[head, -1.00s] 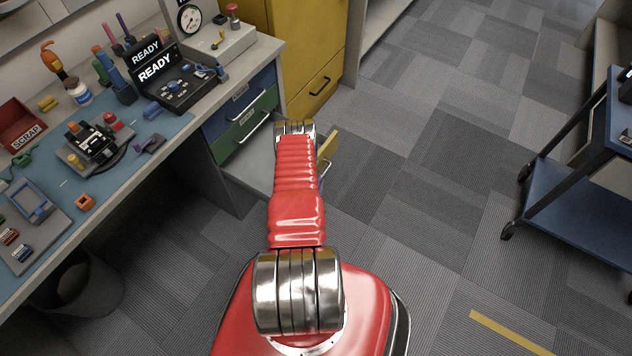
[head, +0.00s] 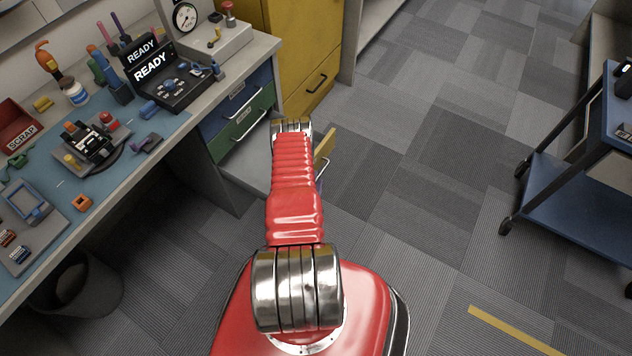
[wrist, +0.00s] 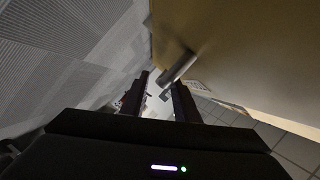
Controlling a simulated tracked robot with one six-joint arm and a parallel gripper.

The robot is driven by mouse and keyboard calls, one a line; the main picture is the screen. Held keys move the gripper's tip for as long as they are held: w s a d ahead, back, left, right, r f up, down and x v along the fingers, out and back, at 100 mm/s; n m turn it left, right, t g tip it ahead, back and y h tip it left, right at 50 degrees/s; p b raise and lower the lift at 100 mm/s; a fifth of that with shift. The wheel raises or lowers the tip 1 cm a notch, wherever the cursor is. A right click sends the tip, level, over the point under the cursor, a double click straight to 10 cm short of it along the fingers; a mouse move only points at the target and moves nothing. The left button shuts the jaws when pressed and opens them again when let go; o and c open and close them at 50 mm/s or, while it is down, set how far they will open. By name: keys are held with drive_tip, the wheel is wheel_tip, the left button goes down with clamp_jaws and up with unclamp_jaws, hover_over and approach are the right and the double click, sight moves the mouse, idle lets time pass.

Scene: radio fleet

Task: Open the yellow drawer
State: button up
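The yellow drawer front (head: 325,147) shows in the head view behind my arm, standing out from the bench below the green drawer. A grey surface like the drawer's inside lies between it and the bench, so it appears pulled out. My arm hides much of it. In the wrist view a yellow panel (wrist: 245,50) fills the upper right, with a metal handle (wrist: 178,67) on it. My gripper (wrist: 160,85) has its two dark fingers apart. The handle's end lies just beyond the fingertips, near the right finger; I cannot tell whether they touch. Nothing is held between the fingers.
The bench has a blue drawer (head: 238,98) and a green drawer (head: 243,122), both shut. A yellow cabinet (head: 305,50) stands behind. A blue cart (head: 580,205) is at the right. Carpet floor (head: 430,150) is clear between the arm and the cart.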

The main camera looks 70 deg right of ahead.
drive_tip(key=v, duration=0.7)
drive_tip(key=shift+s+f, duration=0.1)
drive_tip(key=shift+s, duration=0.1)
idle(0.6)
